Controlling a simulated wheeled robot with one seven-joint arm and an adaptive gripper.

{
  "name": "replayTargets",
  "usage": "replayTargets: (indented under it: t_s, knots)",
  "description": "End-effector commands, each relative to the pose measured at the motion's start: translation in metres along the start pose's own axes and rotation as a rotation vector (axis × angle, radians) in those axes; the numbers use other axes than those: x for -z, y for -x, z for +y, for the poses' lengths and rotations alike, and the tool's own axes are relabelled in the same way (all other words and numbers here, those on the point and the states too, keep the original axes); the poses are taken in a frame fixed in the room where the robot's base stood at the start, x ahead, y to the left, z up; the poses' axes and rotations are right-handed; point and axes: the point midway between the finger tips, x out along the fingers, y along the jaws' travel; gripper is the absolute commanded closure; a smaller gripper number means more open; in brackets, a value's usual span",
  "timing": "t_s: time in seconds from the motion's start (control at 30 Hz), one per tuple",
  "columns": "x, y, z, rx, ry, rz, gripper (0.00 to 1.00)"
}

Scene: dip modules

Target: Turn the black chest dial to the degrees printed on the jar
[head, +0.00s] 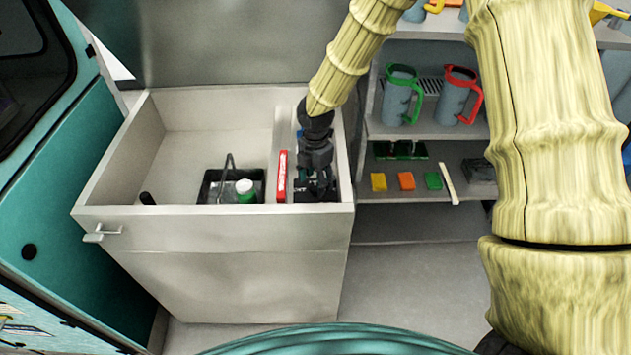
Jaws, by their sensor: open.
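The grey chest (225,225) stands open-topped at left centre. A jar with a green lid (245,190) is in a black wire-handled basket (206,187) inside it; I cannot read any print on the jar. A small black knob-like piece (147,198) is at the chest's front left inner edge. A round black knob (29,251) is on the teal panel at the left. I cannot tell which of these is the dial, and no dial marks are legible. My gripper (316,190) is open, pointing down into the chest's narrow right compartment, right of the jar. What lies under it is partly hidden.
A red-and-white box (282,175) stands upright by the divider, just left of my gripper. Shelves at right hold a green-handled jug (398,95), a red-handled jug (458,98) and several coloured blocks (406,181). The chest's large left compartment is mostly empty.

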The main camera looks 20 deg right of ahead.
Motion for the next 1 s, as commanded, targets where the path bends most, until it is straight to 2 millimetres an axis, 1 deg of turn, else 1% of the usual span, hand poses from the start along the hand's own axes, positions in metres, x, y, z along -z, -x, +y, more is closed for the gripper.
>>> replayTargets:
  t_s: [0.1, 0.23, 0.6, 0.77, 0.8, 0.87, 1.0]
  knots:
    - [0.0, -0.01, 0.0, 0.001, 0.0, -0.001, 0.42]
    - [0.0, -0.017, 0.0, 0.0, 0.0, 0.0, 0.42]
    - [0.0, -0.02, 0.0, -0.001, 0.0, -0.001, 0.42]
    - [0.0, -0.019, 0.0, -0.001, 0.0, -0.001, 0.71]
    - [0.0, -0.019, 0.0, -0.001, 0.0, -0.001, 0.78]
    - [0.0, -0.019, 0.0, -0.001, 0.0, 0.0, 0.88]
    - [0.0, -0.019, 0.0, 0.0, -0.002, -0.001, 0.88]
